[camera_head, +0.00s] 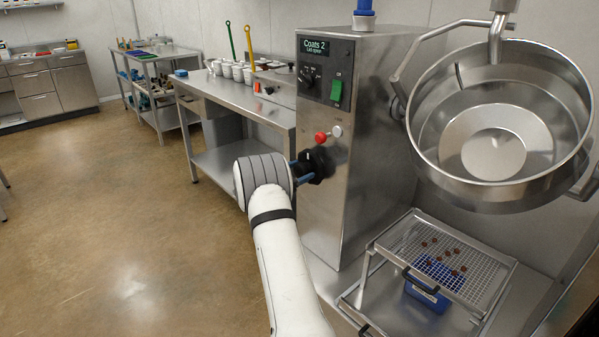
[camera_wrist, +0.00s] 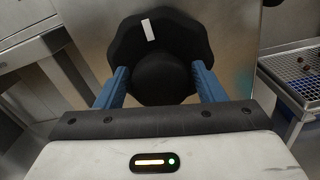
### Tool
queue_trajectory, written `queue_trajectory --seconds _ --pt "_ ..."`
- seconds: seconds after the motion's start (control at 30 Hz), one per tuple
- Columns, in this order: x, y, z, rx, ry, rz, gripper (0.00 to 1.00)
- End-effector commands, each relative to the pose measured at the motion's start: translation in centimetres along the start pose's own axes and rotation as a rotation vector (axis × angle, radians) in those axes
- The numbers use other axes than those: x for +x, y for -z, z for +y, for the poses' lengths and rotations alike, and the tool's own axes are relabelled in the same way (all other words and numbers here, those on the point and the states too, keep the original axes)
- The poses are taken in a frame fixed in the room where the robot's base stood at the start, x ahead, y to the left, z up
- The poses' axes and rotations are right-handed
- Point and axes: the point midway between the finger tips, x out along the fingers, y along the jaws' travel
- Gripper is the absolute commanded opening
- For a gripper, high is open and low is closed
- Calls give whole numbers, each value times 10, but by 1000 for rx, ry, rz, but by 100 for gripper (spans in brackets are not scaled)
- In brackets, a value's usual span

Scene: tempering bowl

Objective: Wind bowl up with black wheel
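The black wheel (camera_head: 317,163) is on the front of the steel machine, below a red knob. In the wrist view the wheel (camera_wrist: 152,38) has a lobed rim with a white mark up and slightly left of its round middle. My gripper (camera_head: 300,170) is at the wheel. In the wrist view the blue fingers of my gripper (camera_wrist: 160,82) stand apart, one on each side of the wheel's middle. I cannot tell whether they press on it. The steel bowl (camera_head: 428,145) hangs at the machine's right side, its mouth tilted toward the camera, and looks empty.
The machine (camera_head: 345,215) has a display and a green switch. Below the bowl a wire rack (camera_head: 400,240) holds several brown pieces, with a blue container (camera_head: 428,297) under it. A steel table (camera_head: 240,92) with white cups stands behind. The floor at left is clear.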

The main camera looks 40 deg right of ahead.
Motion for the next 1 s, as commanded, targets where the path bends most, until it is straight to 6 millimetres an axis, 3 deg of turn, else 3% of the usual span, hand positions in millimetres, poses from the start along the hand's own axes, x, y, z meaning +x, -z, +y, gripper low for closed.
queue_trajectory --seconds 0.13,0.43,0.8,1.0 --pt "0 0 0 1 0 0 75" --pt "-6 0 1 3 -1 1 75" --pt "-64 0 1 1 -2 2 75" --pt "-78 0 0 1 0 0 75"
